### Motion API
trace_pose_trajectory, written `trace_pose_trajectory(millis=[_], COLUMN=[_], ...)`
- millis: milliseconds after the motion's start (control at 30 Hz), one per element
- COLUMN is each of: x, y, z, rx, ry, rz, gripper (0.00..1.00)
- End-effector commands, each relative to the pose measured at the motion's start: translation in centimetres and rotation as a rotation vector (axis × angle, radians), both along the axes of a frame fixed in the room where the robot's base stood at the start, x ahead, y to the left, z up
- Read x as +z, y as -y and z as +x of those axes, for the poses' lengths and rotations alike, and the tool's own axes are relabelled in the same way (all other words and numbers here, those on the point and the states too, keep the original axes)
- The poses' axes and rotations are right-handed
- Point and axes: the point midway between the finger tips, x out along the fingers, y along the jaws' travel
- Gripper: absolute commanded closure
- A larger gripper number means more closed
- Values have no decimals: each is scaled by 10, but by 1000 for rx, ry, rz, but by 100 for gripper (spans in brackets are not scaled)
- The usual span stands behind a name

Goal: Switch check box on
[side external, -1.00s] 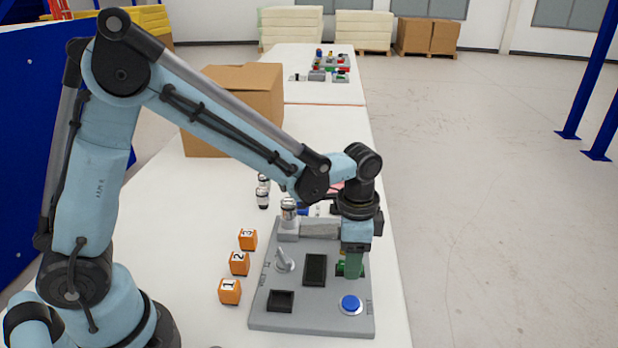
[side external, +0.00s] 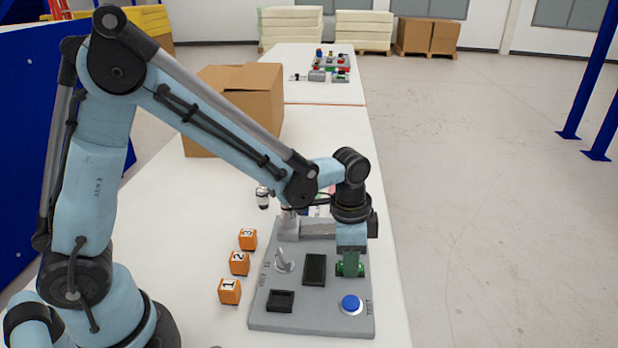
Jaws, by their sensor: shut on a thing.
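The check box is a flat grey panel (side external: 327,318) on the white table. A light grey lever switch (side external: 283,261) stands tilted at its left, with small lettering beside it. A blue round button (side external: 351,304) marked TEST is at its near right corner. A dark rectangular slot (side external: 315,268) lies in the middle, and a black open holder (side external: 280,300) is at the near left. My gripper (side external: 351,266) points down over the right side of the panel, to the right of the slot. It is shut on a green part (side external: 342,269), partly hidden by the fingers.
Orange blocks marked 1, 2 and 3 (side external: 239,263) stand left of the panel. A silver cylinder (side external: 263,197) and a grey block (side external: 317,229) are behind. A cardboard box (side external: 240,100) stands farther back. The table's right edge is close to the panel.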

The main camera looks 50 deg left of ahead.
Motion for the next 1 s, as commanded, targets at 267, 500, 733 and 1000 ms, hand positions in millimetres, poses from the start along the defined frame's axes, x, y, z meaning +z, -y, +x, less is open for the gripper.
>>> trace_pose_trajectory(millis=[267, 500, 733, 1000], x=[-1, -1, -1, -1], y=[-5, -5, -5, -5], z=[-5, -5, -5, -5], rx=[2, 0, 0, 0], ry=[162, 182, 182, 181], rz=[-162, -181, -180, -180], gripper=[100, 100, 58, 49])
